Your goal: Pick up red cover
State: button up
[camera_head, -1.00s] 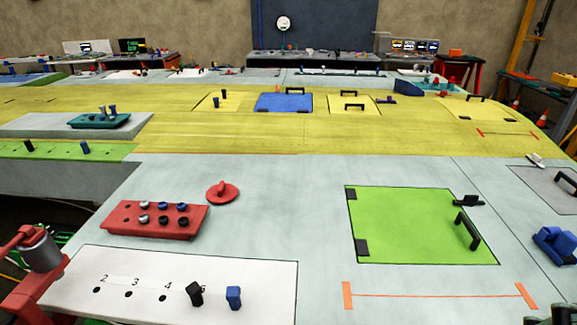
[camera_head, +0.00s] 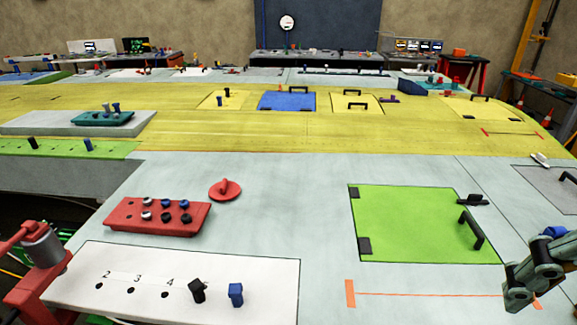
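The red cover (camera_head: 224,189) is a round red disc with a raised handle on top. It lies flat on the pale grey wing skin, just behind the red block of pegs. My gripper (camera_head: 526,284) shows at the right edge, dark grey and partly cut off by the frame. It is far to the right of the red cover, in front of the green panel's right corner, and apart from the cover. Its fingers are not clear enough to show whether they are open. I see nothing held in it.
A red peg block (camera_head: 158,216) stands next to the cover. A white numbered board (camera_head: 215,275) with a black and a blue peg lies in front. A green hatch (camera_head: 415,222) with a black handle is to the right. The skin between cover and hatch is clear.

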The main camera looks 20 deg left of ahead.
jog(key=w+a+n+g+p, duration=0.4)
jog(key=w+a+n, duration=0.6)
jog(key=w+a, duration=1.8)
jog(key=n+t+p, duration=0.1)
jog(key=n+p, duration=0.8)
jog(key=n, duration=0.3)
send_over(224, 182)
notch_tip(224, 182, down, 9)
jog(key=shift+s, duration=0.1)
jog(key=shift+f, duration=4.25)
jog(key=shift+f, duration=0.1)
